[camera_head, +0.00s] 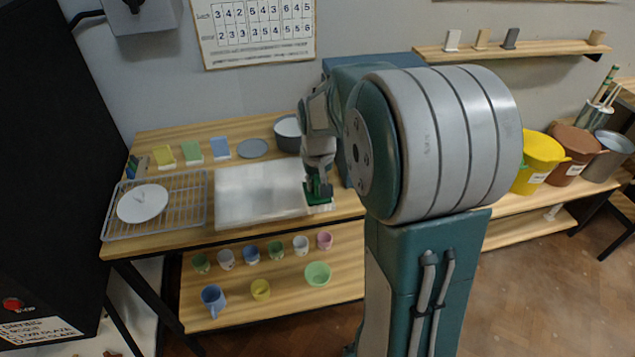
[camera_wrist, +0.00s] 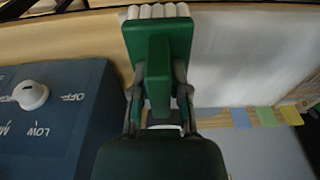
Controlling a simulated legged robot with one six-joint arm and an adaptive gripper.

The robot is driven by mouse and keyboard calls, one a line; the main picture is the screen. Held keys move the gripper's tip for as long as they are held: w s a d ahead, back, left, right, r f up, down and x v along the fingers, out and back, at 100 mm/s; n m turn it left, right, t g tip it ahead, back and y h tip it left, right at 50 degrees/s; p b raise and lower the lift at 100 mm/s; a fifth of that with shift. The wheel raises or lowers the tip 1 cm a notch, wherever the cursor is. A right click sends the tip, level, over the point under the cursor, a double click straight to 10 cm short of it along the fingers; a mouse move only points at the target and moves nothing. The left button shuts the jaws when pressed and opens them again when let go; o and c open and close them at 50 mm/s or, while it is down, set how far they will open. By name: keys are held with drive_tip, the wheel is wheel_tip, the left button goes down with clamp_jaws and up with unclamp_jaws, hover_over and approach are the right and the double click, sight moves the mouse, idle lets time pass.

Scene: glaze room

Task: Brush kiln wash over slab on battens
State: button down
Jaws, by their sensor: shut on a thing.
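The slab (camera_head: 255,197) is a pale, flat rectangle on the wooden table, with a patchy white and light grey face. It also fills the upper right of the wrist view (camera_wrist: 240,55). I cannot make out the battens. My gripper (camera_head: 318,184) is shut on a green-handled brush (camera_head: 319,191) at the slab's right end. I cannot tell whether the bristles touch anything. A dark pot with white contents (camera_head: 288,130) stands behind the slab.
A wire rack (camera_head: 190,205) with a white disc (camera_head: 142,203) lies left of the slab. Coloured tiles (camera_head: 192,151) and a grey disc (camera_head: 252,148) lie behind. A blue box with a knob (camera_wrist: 50,110) stands close beside my gripper. Cups fill the shelf below.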

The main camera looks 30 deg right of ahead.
drive_tip(key=shift+s+a, duration=0.15)
drive_tip(key=shift+s, duration=0.15)
wheel_tip(320, 180, up, 2)
drive_tip(key=shift+a+r, duration=0.1)
drive_tip(key=shift+a, duration=0.05)
drive_tip(key=shift+d+r, duration=0.15)
drive_tip(key=shift+r, duration=0.6)
drive_tip(key=shift+d+r, duration=0.15)
drive_tip(key=shift+r, duration=0.55)
drive_tip(key=shift+a+r, duration=0.15)
drive_tip(key=shift+r, duration=1.25)
drive_tip(key=shift+w, duration=0.1)
